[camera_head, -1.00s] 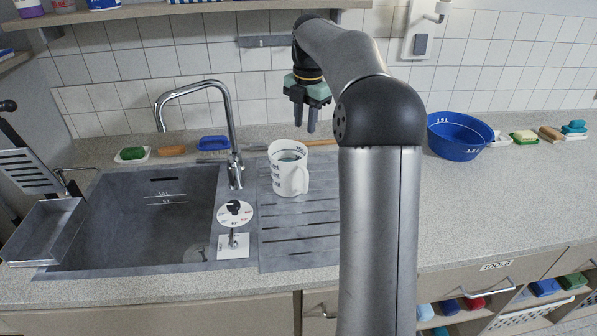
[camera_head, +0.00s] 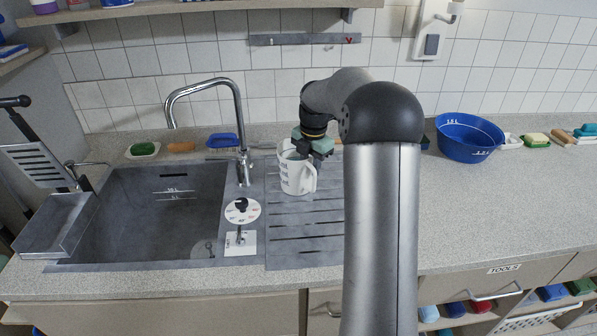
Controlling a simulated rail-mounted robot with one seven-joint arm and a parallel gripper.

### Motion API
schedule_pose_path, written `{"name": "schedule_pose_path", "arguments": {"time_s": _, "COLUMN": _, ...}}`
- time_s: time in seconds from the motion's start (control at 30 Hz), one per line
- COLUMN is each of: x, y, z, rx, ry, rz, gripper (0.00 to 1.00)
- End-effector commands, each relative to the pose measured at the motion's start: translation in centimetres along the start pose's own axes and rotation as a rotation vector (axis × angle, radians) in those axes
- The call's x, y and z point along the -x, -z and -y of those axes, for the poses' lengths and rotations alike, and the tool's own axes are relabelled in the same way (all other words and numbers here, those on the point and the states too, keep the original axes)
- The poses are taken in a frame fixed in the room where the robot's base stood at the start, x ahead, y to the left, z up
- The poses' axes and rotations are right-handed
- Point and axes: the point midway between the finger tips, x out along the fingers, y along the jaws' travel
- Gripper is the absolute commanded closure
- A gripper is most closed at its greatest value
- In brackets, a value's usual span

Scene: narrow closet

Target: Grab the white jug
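The white jug (camera_head: 293,178) stands upright on the ribbed drainboard (camera_head: 290,250) right of the sink. It has dark markings on its side, and its handle faces right. My gripper (camera_head: 312,150) is low at the right part of the jug's rim, pointing down. Its fingertips are hidden by the jug, so I cannot tell whether they are inside or behind it, or whether they touch it.
The tap (camera_head: 240,130) rises just left of the jug. The sink (camera_head: 145,215) is at the left, with a metal tray (camera_head: 55,230) at its edge. A blue basin (camera_head: 468,140) stands at the right. The counter in front of the basin is clear.

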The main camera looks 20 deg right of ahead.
Motion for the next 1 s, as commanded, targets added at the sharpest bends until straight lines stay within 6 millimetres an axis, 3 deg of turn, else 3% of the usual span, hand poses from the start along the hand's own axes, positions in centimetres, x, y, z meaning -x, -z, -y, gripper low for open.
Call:
{"name": "schedule_pose_path", "arguments": {"time_s": 0.27, "x": -0.44, "y": 0.01, "z": 0.01, "rx": 0.0, "ry": 0.0, "rz": 0.0, "gripper": 0.72}}
{"name": "schedule_pose_path", "arguments": {"time_s": 0.37, "x": -0.42, "y": 0.0, "z": 0.01, "rx": 0.0, "ry": 0.0, "rz": 0.0, "gripper": 0.97}}
{"name": "schedule_pose_path", "arguments": {"time_s": 0.4, "x": -0.42, "y": 0.01, "z": 0.01, "rx": 0.0, "ry": 0.0, "rz": 0.0, "gripper": 1.0}}
{"name": "schedule_pose_path", "arguments": {"time_s": 1.0, "x": -0.38, "y": 0.02, "z": -0.01, "rx": 0.001, "ry": 0.0, "rz": 0.0, "gripper": 1.0}}
